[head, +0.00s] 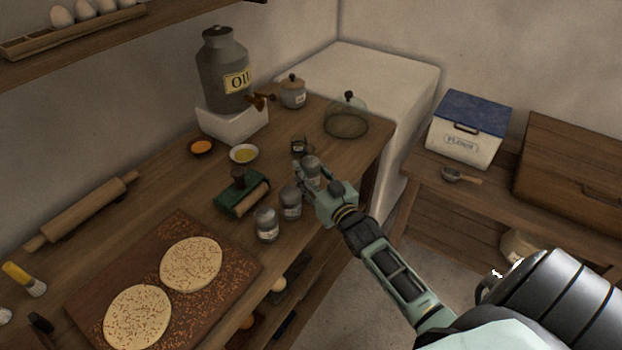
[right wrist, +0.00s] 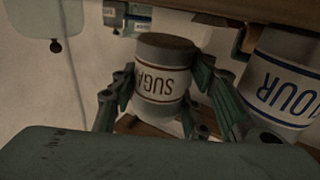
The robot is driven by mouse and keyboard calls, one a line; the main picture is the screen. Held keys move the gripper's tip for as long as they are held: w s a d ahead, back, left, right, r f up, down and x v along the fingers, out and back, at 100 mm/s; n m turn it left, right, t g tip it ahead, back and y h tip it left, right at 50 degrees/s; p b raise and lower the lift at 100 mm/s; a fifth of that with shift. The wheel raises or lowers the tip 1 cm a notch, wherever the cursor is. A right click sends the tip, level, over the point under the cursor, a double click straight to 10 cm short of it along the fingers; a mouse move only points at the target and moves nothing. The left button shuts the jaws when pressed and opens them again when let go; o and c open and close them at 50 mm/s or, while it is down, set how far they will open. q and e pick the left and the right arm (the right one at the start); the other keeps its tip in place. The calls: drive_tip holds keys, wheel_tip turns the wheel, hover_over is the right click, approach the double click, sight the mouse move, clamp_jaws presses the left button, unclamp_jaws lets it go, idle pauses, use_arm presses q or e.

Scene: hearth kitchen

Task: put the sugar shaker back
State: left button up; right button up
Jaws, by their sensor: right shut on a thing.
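The sugar shaker (head: 312,167) is a small grey jar with a domed top, in the head view near the front edge of the wooden counter. In the right wrist view its label reads SUGAR upside down on the shaker (right wrist: 158,78). My right gripper (head: 309,182) is shut on it, with a finger on each side of the jar in the right wrist view (right wrist: 162,90). I cannot tell whether its base touches the counter. My left gripper is not in view.
Two similar shakers (head: 290,202) (head: 266,224) stand close by on the counter (head: 150,207); a flour-labelled one (right wrist: 284,85) is beside the sugar in the right wrist view. A green press (head: 240,197), yellow bowl (head: 244,154) and glass dome (head: 346,118) are around. A dough board (head: 225,262) lies nearer.

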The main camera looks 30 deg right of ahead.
wheel_tip(320, 180, down, 2)
drive_tip(key=shift+f, duration=0.25)
drive_tip(key=shift+f, duration=0.15)
drive_tip(key=o, duration=0.9)
drive_tip(key=shift+o, duration=0.2)
